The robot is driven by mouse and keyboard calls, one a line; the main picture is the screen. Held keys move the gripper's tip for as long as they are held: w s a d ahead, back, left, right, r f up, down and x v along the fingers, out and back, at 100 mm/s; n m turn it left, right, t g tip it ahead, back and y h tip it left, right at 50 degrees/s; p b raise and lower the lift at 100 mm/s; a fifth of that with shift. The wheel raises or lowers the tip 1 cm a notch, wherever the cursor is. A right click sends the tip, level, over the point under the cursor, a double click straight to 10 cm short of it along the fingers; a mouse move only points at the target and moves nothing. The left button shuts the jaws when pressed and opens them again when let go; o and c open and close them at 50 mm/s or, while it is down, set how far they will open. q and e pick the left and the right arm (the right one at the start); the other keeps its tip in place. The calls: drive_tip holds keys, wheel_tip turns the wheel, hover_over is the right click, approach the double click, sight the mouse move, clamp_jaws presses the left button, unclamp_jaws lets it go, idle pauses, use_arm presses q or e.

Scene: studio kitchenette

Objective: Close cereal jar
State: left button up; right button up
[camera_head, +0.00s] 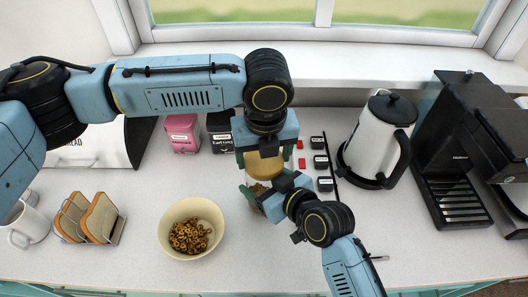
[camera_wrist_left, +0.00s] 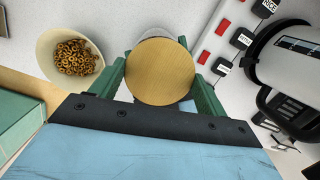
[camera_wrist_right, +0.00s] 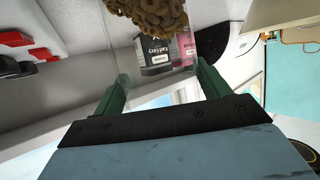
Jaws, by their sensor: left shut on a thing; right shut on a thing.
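The round wooden lid (camera_head: 265,168) is between the green fingers of my left gripper (camera_head: 265,158), which is shut on it from above. The left wrist view shows the lid's flat top (camera_wrist_left: 160,72) face on. The clear cereal jar (camera_head: 255,196) is just below the lid, mostly hidden by my grippers. My right gripper (camera_head: 258,190) is shut on the jar from the front right. In the right wrist view, brown cereal rings (camera_wrist_right: 150,12) show through the jar's glass. Whether the lid touches the jar's rim is hidden.
A cream bowl (camera_head: 166,238) of cereal rings stands left of the jar. A toast rack (camera_head: 97,220) is farther left. Pink (camera_head: 183,133) and black (camera_head: 219,130) boxes stand behind.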

use_arm(q)
drive_tip(key=shift+a+f, duration=0.2)
drive_tip(key=shift+f, duration=0.3)
drive_tip(key=shift+c, duration=0.6)
drive_tip(key=shift+f, duration=0.3)
use_arm(e)
drive_tip(key=shift+s+a, duration=0.15)
drive_tip(key=shift+a, duration=0.05)
use_arm(q)
drive_tip(key=shift+s+r, duration=0.1)
use_arm(e)
drive_tip(key=shift+r, duration=0.1)
use_arm(q)
drive_tip(key=shift+d+r, duration=0.15)
drive_tip(key=shift+r, duration=0.2)
use_arm(e)
drive_tip(key=shift+d, duration=0.1)
use_arm(q)
drive_tip(key=shift+s+d+r+t, duration=0.15)
drive_tip(key=shift+r+t, duration=0.15)
drive_tip(key=shift+r, duration=0.25)
drive_tip(key=shift+f, duration=0.4)
